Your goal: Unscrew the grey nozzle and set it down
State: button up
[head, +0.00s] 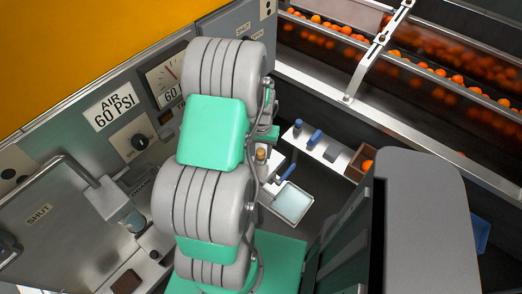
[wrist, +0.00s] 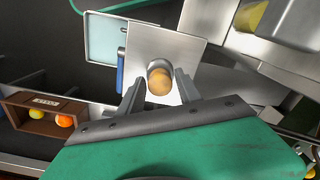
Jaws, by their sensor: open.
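A short grey cylinder (wrist: 154,66) with a rounded tan end (wrist: 159,83) stands against a square metal plate (wrist: 180,45) in the wrist view. I cannot tell for sure whether the grey part is the nozzle. My gripper (wrist: 160,77) is open, with one finger on each side of the cylinder and visible gaps between. In the head view the tan end (head: 261,154) shows just right of my arm, which hides most of my gripper there.
A blue handle (wrist: 120,72) sits beside the plate, close to the left finger. A pale-blue tray (wrist: 104,38) lies beyond it. A brown box (wrist: 48,121) holds a yellow and an orange ball. A rail (head: 309,146) carries blue and dark pieces.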

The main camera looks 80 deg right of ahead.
jog(key=shift+m, duration=2.6)
jog(key=c, duration=0.7)
jog(key=shift+n, duration=1.8)
jog(key=shift+c, duration=0.2)
jog(key=shift+n, duration=1.7)
